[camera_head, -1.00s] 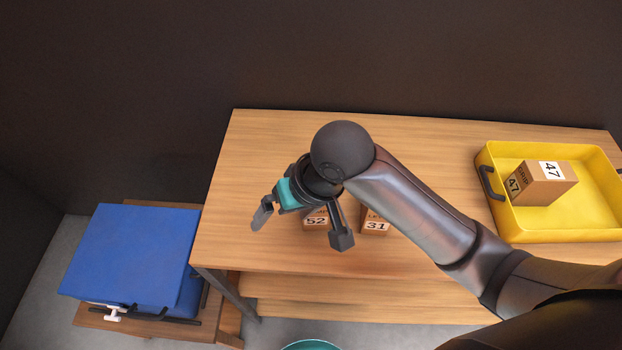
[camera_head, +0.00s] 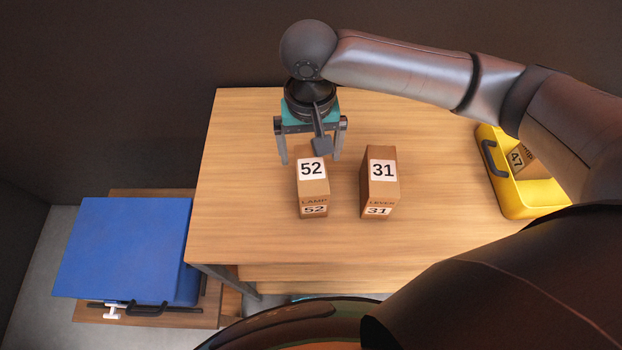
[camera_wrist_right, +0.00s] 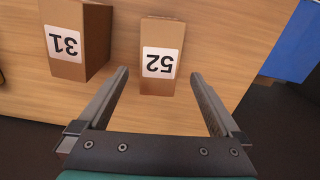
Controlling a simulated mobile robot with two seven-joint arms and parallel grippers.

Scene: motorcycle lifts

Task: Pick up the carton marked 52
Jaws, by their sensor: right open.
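The carton marked 52 (camera_head: 312,186) is a brown box standing on the wooden table, with white labels on its top and front. In the right wrist view the carton marked 52 (camera_wrist_right: 161,56) shows beyond the fingers, in line with the gap between them. My right gripper (camera_head: 311,150) is open and empty, above and just behind the carton in the head view. I cannot tell whether the fingers touch it. My left gripper is not in view.
A carton marked 31 (camera_head: 380,185) stands close to the right. A yellow tray (camera_head: 535,200) holding a carton marked 47 (camera_head: 521,157) is further right, partly hidden by my arm. A blue case (camera_head: 121,248) lies on a low stand at left. The table front is clear.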

